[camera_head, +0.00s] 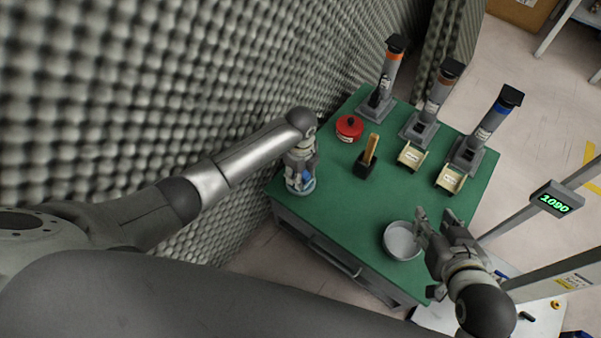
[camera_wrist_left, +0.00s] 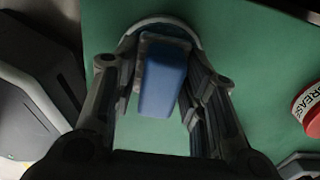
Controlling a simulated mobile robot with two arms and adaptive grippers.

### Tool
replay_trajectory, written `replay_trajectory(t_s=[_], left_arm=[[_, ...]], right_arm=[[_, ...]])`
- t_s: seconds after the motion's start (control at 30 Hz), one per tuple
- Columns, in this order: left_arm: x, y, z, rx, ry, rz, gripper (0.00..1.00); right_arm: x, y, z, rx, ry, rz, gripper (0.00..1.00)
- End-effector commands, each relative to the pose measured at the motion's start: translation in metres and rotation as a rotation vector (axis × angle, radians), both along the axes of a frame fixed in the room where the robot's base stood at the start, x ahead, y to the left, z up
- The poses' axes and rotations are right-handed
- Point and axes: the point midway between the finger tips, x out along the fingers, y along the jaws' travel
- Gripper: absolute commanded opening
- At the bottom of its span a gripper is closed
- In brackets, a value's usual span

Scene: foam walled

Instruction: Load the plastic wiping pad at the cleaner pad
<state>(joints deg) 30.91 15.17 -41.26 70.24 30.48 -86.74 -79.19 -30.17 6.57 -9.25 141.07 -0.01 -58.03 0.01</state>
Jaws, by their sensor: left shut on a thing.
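What looks like the wiping pad, a blue block handle (camera_wrist_left: 163,78) on a pale round base (camera_wrist_left: 150,24), is between the fingers of my left gripper (camera_wrist_left: 160,95). My left gripper (camera_head: 302,178) is shut on the blue handle at the table's left corner. The round base is at the green surface; I cannot tell if it touches. Three upright dispensers stand at the back right, with orange (camera_head: 385,80), brown (camera_head: 432,100) and blue (camera_head: 490,128) bands; which is the cleaner is unreadable. My right gripper (camera_head: 435,215) is open and empty beside a grey bowl (camera_head: 402,241).
A red grease tin (camera_head: 349,128) and a black holder (camera_head: 365,166) with a wooden handle stand mid-table. Cream trays (camera_head: 411,156) (camera_head: 449,179) sit before two dispensers. Foam wall (camera_head: 200,70) is close on the left. A display on a post reads 2090 (camera_head: 556,203). The table's centre (camera_head: 340,210) is clear.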

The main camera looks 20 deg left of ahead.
Motion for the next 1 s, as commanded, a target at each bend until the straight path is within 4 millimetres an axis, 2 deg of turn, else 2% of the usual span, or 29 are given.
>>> replay_trajectory(t_s=[1.0], left_arm=[[-0.0007,-0.0001,-0.0011,0.0,0.001,0.0,0.21]], right_arm=[[-0.0047,-0.0018,-0.0048,-0.007,0.031,-0.002,0.4]])
